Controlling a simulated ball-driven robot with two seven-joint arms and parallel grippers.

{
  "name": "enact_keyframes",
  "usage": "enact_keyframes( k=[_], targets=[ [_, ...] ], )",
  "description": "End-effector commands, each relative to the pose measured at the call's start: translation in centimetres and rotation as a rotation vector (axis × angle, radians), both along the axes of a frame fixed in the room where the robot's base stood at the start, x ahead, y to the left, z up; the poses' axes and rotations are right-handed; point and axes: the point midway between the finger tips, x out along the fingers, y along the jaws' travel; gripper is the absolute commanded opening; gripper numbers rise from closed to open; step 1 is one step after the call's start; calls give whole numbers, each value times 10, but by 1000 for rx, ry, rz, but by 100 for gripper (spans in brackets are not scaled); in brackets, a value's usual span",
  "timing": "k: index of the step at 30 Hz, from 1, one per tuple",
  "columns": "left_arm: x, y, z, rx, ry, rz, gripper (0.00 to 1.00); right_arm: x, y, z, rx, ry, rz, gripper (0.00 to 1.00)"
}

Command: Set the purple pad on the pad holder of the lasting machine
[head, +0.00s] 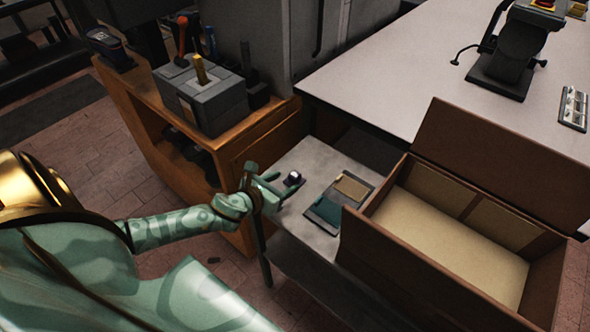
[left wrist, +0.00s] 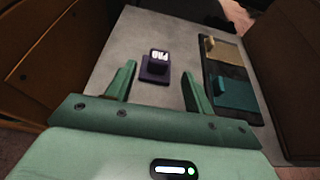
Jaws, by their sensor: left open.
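The purple pad (left wrist: 154,72) is a small dark purple block with a white label reading PAD, lying on the grey bench. It also shows in the head view (head: 292,180). My left gripper (left wrist: 158,64) is open, its two green fingers pointing toward the pad with the pad between their lines and slightly beyond. In the head view the left gripper (head: 277,184) is low over the bench, just left of the pad. A black machine (head: 512,55) stands on the white table; I cannot tell its pad holder. My right gripper is not in view.
A dark tray with a tan block (head: 352,187) and a teal block (head: 327,211) lies right of the pad. A large open brown box (head: 400,262) stands further right. A wooden cabinet (head: 262,135) with tools is behind left.

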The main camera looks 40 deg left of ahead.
Motion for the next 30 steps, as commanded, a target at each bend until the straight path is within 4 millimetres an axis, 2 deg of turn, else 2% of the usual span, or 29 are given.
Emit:
enact_keyframes(
  k=[3,8,16,25,30],
  targets=[
    [17,-1,-8,1,0,2,53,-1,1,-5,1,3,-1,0],
    [29,-2,-11,1,0,2,53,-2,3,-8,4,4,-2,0],
    [68,-3,-26,0,0,1,53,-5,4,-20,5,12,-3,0],
    [73,-4,-26,1,0,1,53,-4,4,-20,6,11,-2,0],
    [73,-4,-26,1,0,1,5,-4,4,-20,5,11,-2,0]
  ],
)
